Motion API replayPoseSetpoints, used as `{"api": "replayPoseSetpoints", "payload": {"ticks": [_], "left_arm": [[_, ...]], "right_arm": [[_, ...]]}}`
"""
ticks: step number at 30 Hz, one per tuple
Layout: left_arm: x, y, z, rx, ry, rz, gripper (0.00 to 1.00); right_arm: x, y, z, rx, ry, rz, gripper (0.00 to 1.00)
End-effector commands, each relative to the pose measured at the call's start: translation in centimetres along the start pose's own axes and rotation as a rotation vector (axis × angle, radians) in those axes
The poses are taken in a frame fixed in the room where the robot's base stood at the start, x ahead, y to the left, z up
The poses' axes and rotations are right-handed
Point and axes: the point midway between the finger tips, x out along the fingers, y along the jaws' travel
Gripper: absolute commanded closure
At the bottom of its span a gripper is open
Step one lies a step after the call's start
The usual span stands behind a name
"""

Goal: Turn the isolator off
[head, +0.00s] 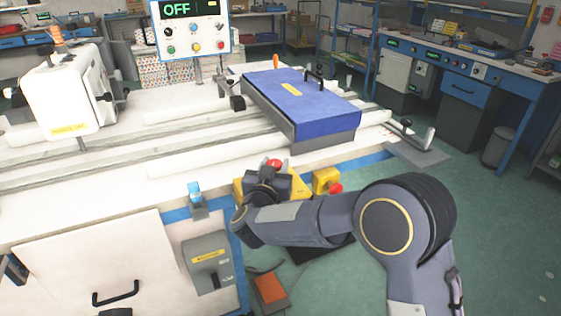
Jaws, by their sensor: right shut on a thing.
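A yellow box with a red knob (275,163) on top sits at the front edge of the machine table, partly hidden by my right gripper. My right gripper (272,174) is shut on the red knob; its fingertips are hard to make out. Beside it to the right is a second yellow box (324,178) with a red button. A grey box (209,263) with a yellow label and a dark handle is fixed to the front below; its label is too small to read. A control panel (190,27) at the back reads OFF. My left gripper is not in view.
A blue-topped box (298,98) with a black handle lies on the white machine table (165,160). A white sewing head (68,88) stands at the left. An orange and grey pedal (270,288) is on the floor. Green floor is free at the right.

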Motion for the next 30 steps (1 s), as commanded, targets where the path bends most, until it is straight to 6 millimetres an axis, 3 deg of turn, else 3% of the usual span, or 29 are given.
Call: {"api": "replayPoseSetpoints", "payload": {"ticks": [14, 15, 18, 30], "left_arm": [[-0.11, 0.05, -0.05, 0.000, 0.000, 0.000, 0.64], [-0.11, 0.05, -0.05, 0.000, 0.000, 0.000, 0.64], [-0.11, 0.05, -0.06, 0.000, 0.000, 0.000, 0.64], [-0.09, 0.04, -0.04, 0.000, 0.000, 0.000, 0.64]], "right_arm": [[0.01, -0.09, 0.02, 0.002, 0.000, 0.012, 1.00], [0.01, -0.09, 0.01, 0.003, 0.000, 0.012, 0.57], [0.01, -0.09, 0.00, 0.002, 0.000, 0.012, 0.44], [-0.83, -0.16, -0.04, 0.002, 0.001, 0.010, 0.42]]}}
